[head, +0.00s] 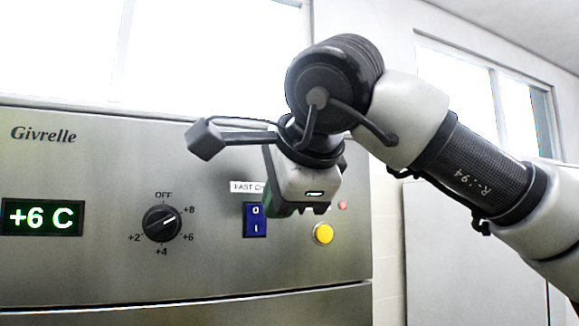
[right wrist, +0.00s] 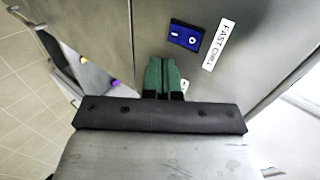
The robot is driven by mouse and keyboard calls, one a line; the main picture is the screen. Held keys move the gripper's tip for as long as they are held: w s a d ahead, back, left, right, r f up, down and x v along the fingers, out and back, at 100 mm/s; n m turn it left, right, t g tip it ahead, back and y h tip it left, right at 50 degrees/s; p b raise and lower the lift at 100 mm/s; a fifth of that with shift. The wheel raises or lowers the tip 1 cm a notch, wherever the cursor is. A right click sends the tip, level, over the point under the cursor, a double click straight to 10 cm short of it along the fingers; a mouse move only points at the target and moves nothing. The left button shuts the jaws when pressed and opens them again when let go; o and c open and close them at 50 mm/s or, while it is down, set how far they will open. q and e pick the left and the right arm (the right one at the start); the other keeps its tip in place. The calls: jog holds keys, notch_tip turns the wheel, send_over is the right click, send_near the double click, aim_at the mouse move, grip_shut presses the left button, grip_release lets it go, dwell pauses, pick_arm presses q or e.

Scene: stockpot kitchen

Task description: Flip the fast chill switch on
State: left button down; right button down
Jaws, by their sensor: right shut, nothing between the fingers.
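The fast chill switch (head: 254,220) is a blue rocker marked 0 above and I below, on a steel front panel. Its white label (head: 247,187) is partly hidden by my right gripper. I cannot tell which half of the rocker is pressed in. My right gripper (head: 281,211) is just right of the switch in the head view, its green fingers largely hidden by its body. In the right wrist view the green fingers (right wrist: 162,76) are shut and empty, with the switch (right wrist: 186,36) a little beyond their tips, apparently apart. My left gripper is not in view.
The panel also holds a green +6 C display (head: 42,217), a black dial (head: 162,223), a yellow button (head: 323,234) and a small red light (head: 343,206). The button lies close to the right gripper. Tiled floor (right wrist: 32,120) shows at left in the wrist view.

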aim_at(258, 230)
jog(key=w+p, duration=0.1)
jog(key=w, duration=0.1)
jog(key=w+a+f+p, duration=0.1)
jog(key=w, duration=0.1)
jog(key=w+a+f+p, duration=0.1)
jog(key=w, duration=0.1)
jog(key=shift+w+f, duration=0.15)
jog(key=shift+f, duration=0.1)
jog(key=shift+f+b, duration=0.15)
jog(key=shift+b, duration=0.2)
jog(key=b, duration=0.1)
jog(key=t+b, duration=0.1)
jog(key=b, duration=0.1)
jog(key=shift+w+f+t, duration=0.1)
jog(key=shift+f+t, duration=0.1)
jog(key=shift+t, duration=0.1)
jog(key=shift+r, duration=0.1)
